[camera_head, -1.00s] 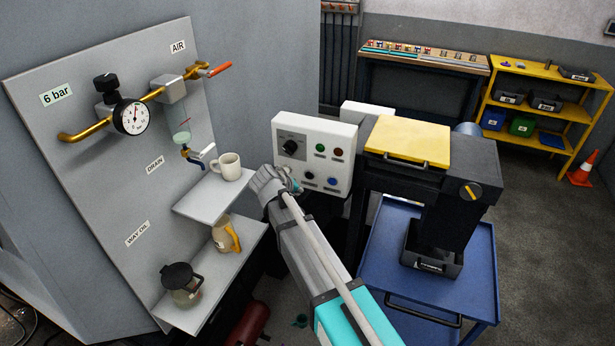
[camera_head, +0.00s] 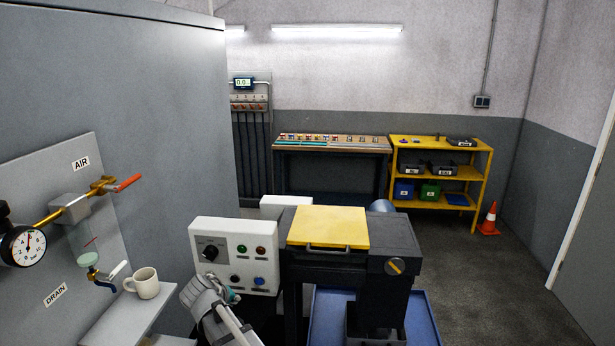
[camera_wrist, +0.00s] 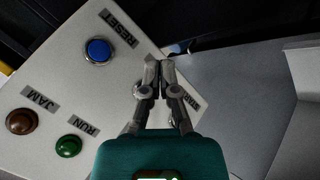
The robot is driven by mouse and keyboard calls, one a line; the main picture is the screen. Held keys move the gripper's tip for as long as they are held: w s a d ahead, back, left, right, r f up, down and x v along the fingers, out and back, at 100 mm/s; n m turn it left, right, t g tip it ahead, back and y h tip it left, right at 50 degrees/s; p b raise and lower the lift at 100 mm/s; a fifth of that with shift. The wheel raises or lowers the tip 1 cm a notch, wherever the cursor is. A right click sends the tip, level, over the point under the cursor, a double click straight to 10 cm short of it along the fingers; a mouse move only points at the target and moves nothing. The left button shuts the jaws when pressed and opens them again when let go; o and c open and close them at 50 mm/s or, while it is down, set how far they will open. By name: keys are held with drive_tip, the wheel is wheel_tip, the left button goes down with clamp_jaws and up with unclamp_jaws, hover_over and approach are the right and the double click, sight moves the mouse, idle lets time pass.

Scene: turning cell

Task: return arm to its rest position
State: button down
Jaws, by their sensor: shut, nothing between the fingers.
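My gripper (camera_wrist: 159,75) is shut and empty in the wrist view, its two fingertips together in front of the white control box. In the head view my arm rises from the bottom edge, and its grey wrist is beside the control box's lower left; the fingers are mostly hidden there. The control box (camera_head: 207,231) has a black knob (camera_head: 210,252) and several coloured buttons. In the wrist view the blue RESET button (camera_wrist: 98,50), the brown JAM button (camera_wrist: 21,121) and the green RUN button (camera_wrist: 68,146) lie left of the fingers, apart from them.
A cream mug (camera_head: 146,284) stands on a shelf (camera_head: 118,322) left of my wrist. A dark machine with a yellow lid (camera_head: 328,227) stands right of the control box. Open floor lies at right.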

drive_tip(key=s+d+f+m+g+y, duration=0.1)
drive_tip(key=s+d, duration=0.4)
drive_tip(key=d, duration=0.8)
drive_tip(key=s+d+f+m+g+y, duration=0.1)
drive_tip(key=s+d+m+g, duration=0.3)
drive_tip(key=d, duration=1)
drive_tip(key=s+d+f+m+g, duration=0.3)
drive_tip(key=s+d, duration=0.3)
drive_tip(key=d, duration=0.7)
drive_tip(key=shift+d+y, duration=0.25)
drive_tip(key=shift+y, duration=0.15)
